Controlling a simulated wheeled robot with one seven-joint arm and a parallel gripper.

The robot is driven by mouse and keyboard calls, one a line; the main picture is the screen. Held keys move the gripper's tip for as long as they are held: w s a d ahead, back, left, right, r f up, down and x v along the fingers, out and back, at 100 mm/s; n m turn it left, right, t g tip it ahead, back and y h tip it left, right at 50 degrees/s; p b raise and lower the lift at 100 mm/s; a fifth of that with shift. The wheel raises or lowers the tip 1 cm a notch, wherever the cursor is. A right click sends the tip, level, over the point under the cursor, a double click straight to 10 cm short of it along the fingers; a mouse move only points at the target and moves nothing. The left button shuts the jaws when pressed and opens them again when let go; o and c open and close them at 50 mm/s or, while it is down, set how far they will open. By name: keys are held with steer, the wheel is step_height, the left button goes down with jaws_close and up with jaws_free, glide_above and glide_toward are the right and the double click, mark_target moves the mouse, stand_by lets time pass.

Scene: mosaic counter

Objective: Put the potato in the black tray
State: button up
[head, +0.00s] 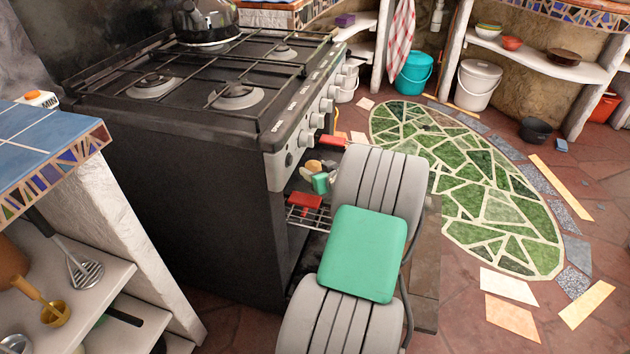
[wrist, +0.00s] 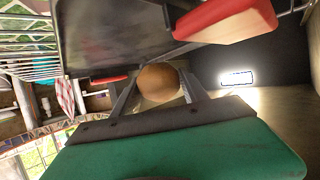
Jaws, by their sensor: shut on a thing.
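The brown potato (wrist: 158,83) is between the two fingers of my gripper (wrist: 157,90) in the wrist view, and the fingers are shut on it. In the head view the potato (head: 313,166) shows small at the front of the oven, with my gripper (head: 318,175) beside it. A dark tray (wrist: 105,35) with red grips at its ends fills the upper left of the wrist view, close to the potato. In the head view its red grips show at the oven opening (head: 305,203); its surface is mostly hidden by my arm and the stove.
The black stove (head: 190,190) stands left of my arm, with a wire rack (head: 318,214) in its opening. A kettle (head: 205,20) is on top. A blue-tiled counter (head: 40,150) is at the left. Open floor with a green mosaic (head: 480,185) lies to the right.

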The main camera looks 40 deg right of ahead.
steer(key=shift+w+f+b, duration=0.1)
steer(key=shift+f+b, duration=0.75)
steer(key=shift+f, duration=0.8)
steer(key=shift+f, duration=0.1)
steer(key=shift+f, duration=0.15)
steer(key=o, duration=1.5)
steer(key=shift+r, duration=0.3)
steer(key=p+v, duration=0.3)
steer(key=v, duration=0.9)
steer(key=shift+d+f, duration=0.1)
